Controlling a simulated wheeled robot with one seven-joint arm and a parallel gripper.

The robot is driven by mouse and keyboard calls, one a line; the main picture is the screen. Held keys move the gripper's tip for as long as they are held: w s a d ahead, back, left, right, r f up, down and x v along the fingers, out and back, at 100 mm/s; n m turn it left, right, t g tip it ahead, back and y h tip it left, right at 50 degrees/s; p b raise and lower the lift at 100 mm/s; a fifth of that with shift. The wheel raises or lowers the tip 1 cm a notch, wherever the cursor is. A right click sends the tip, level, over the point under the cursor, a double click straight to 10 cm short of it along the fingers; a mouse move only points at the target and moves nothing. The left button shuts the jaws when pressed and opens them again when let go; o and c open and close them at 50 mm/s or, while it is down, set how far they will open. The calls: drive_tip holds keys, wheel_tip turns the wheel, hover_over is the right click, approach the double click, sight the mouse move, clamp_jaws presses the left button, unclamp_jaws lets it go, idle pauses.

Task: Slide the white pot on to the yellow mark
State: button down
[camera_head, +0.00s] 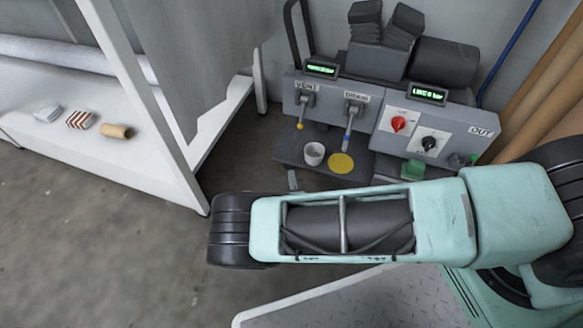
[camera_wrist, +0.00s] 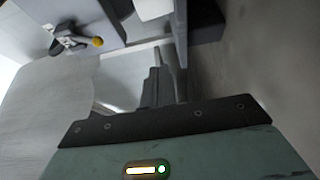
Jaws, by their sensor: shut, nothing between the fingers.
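The white pot (camera_head: 314,154) stands upright on the dark shelf of the press, under the levers. The round yellow mark (camera_head: 341,163) is on the same shelf, just right of the pot, and the pot is beside it. In the wrist view a white rounded piece that looks like the pot (camera_wrist: 153,8) is cut off by the top edge. My gripper (camera_wrist: 168,72) is shut and empty, its fingers pointing toward the pot. In the head view only a small grey tip of my gripper (camera_head: 292,179) shows at the shelf's front edge, left of and nearer than the pot; my arm hides the rest.
The VENT lever (camera_head: 301,112) with a yellow knob and the DRAIN lever (camera_head: 349,128) hang above the shelf (camera_head: 290,153). A red knob (camera_head: 398,123) and a green block (camera_head: 412,169) are to the right. A white-framed bench (camera_head: 165,130) stands left.

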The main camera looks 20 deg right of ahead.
sight(289, 162)
drive_tip(key=w+b, duration=0.1)
drive_tip(key=w, duration=0.2)
drive_tip(key=w+d+b, duration=0.1)
drive_tip(key=w+b, duration=0.1)
drive_tip(key=w, duration=0.1)
drive_tip(key=w+b, duration=0.1)
drive_tip(key=w, duration=0.2)
drive_tip(key=shift+d+f+b, duration=0.2)
drive_tip(key=shift+d+b, duration=0.1)
drive_tip(key=shift+d, duration=0.05)
drive_tip(key=d, duration=0.1)
drive_tip(key=s+d+b, duration=0.1)
drive_tip(key=shift+d+r, duration=0.1)
drive_tip(key=shift+d, duration=0.3)
drive_tip(key=shift+s+d+r+b, duration=0.1)
drive_tip(key=shift+s+d+b, duration=0.2)
drive_tip(key=shift+d, duration=0.1)
drive_tip(key=shift+s+d+r, duration=0.1)
drive_tip(key=shift+s+d, duration=0.05)
drive_tip(key=shift+d, duration=0.15)
drive_tip(key=s+d+p, duration=0.1)
drive_tip(key=d, duration=0.1)
drive_tip(key=s+d+p, duration=0.1)
drive_tip(key=s+d, duration=0.1)
drive_tip(key=d, duration=0.1)
drive_tip(key=s+d+p, duration=0.1)
drive_tip(key=d, duration=0.1)
drive_tip(key=shift+s+d+p, duration=0.2)
drive_tip(key=shift+d+p, duration=0.1)
drive_tip(key=shift+w+a, duration=0.1)
